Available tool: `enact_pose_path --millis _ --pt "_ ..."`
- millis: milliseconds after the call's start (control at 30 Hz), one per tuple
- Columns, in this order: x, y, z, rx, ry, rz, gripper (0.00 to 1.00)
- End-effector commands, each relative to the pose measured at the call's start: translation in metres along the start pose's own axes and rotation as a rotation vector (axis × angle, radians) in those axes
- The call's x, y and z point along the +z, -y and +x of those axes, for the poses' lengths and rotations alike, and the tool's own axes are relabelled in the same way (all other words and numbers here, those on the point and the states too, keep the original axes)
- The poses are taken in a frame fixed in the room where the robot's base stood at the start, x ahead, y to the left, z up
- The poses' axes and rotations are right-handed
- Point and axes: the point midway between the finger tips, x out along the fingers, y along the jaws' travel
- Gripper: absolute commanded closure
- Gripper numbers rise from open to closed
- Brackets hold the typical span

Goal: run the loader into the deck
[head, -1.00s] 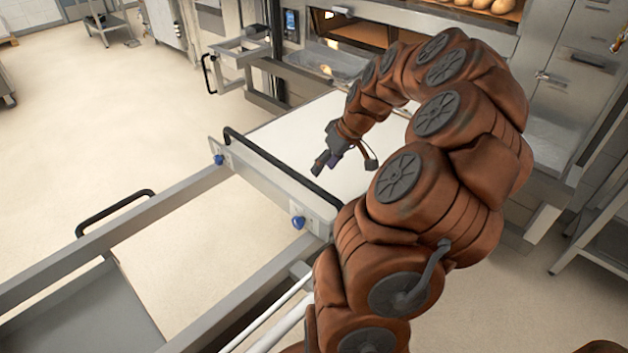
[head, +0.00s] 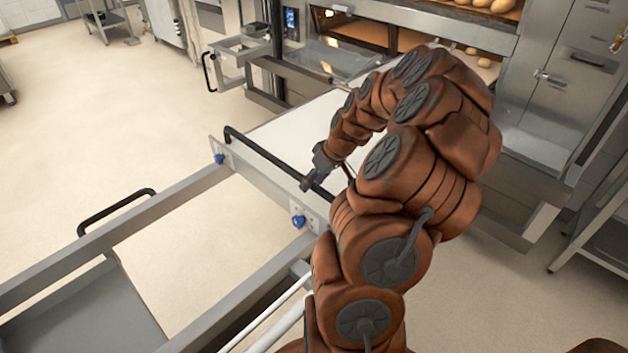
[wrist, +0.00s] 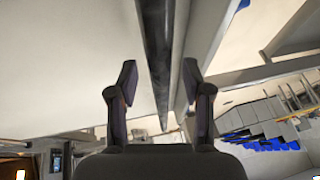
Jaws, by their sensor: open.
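The loader is a long metal frame with a white belt surface (head: 290,137) pointing at the deck oven. A black push bar handle (head: 262,152) runs across its near end plate (head: 262,185), which has a blue knob (head: 298,221) on its face. My gripper (head: 309,184) is at the right part of the bar, its fingers beside or over it. In the wrist view the bar (wrist: 158,60) runs between the two spread fingers of my gripper (wrist: 158,88). Whether the fingers touch the bar cannot be told. An oven deck opening (head: 365,32) lies beyond the loader.
A second black handle (head: 115,208) stands on the left rail of the frame. Bread loaves (head: 490,5) lie in an upper deck. A metal rack (head: 605,235) stands at the right.

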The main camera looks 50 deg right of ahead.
Motion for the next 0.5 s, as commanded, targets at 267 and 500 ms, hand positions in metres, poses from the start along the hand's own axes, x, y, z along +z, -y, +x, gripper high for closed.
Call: enact_pose_path --millis 267,500 --pt "0.0002 0.0001 0.0 0.0 0.001 0.0 0.78" --pt "0.0002 0.0002 0.0 -0.001 0.001 0.0 1.0"
